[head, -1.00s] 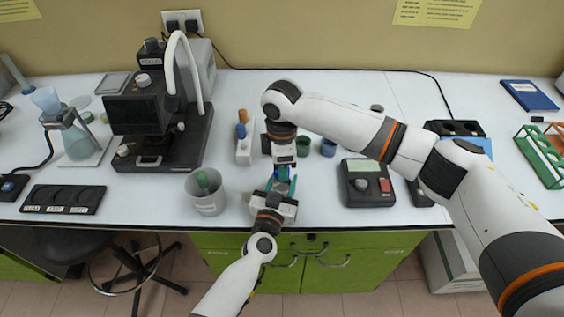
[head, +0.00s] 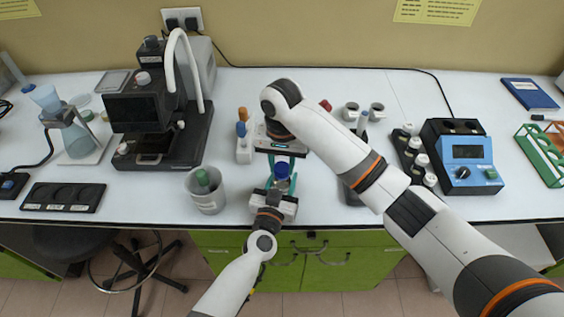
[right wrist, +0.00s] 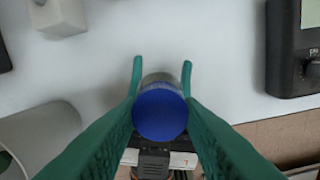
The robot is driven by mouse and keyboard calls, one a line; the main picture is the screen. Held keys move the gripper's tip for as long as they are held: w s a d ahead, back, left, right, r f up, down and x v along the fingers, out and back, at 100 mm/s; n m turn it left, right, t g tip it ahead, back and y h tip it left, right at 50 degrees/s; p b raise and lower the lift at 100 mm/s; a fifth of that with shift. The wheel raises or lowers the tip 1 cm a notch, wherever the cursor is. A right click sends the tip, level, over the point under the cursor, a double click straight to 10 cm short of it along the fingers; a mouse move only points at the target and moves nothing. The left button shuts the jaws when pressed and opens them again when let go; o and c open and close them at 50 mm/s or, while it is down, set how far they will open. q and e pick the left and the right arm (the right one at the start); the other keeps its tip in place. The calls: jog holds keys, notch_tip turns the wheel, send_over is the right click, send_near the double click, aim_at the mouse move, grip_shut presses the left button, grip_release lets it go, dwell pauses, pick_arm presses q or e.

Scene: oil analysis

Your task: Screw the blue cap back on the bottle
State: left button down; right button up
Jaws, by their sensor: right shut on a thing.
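The blue cap (right wrist: 160,115) is between the green fingertips of my right gripper (right wrist: 160,112), which is shut on it. In the head view the cap (head: 281,169) shows just below the right gripper (head: 281,155). The bottle (right wrist: 160,78) stands under the cap, mostly hidden by it. My left gripper (head: 280,186) comes from the front, and its teal fingers flank the bottle and appear shut on it. The cap is lined up over the bottle; its thread and how far it is seated are hidden.
A grey beaker (head: 208,190) stands left of the left gripper. A white rack with coloured tubes (head: 243,150) is behind it. A black microscope-like instrument (head: 160,125) stands farther left. A blue device (head: 466,155) and a black vial rack (head: 411,155) stand at right.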

jog(key=m, duration=0.7)
jog(key=shift+a+m, duration=0.15)
jog(key=shift+m, duration=0.25)
jog(key=m, duration=1)
jog(key=shift+m, duration=0.4)
jog(key=m, duration=0.5)
jog(key=shift+m, duration=0.3)
jog(key=o, duration=0.9)
jog(key=shift+c, duration=0.3)
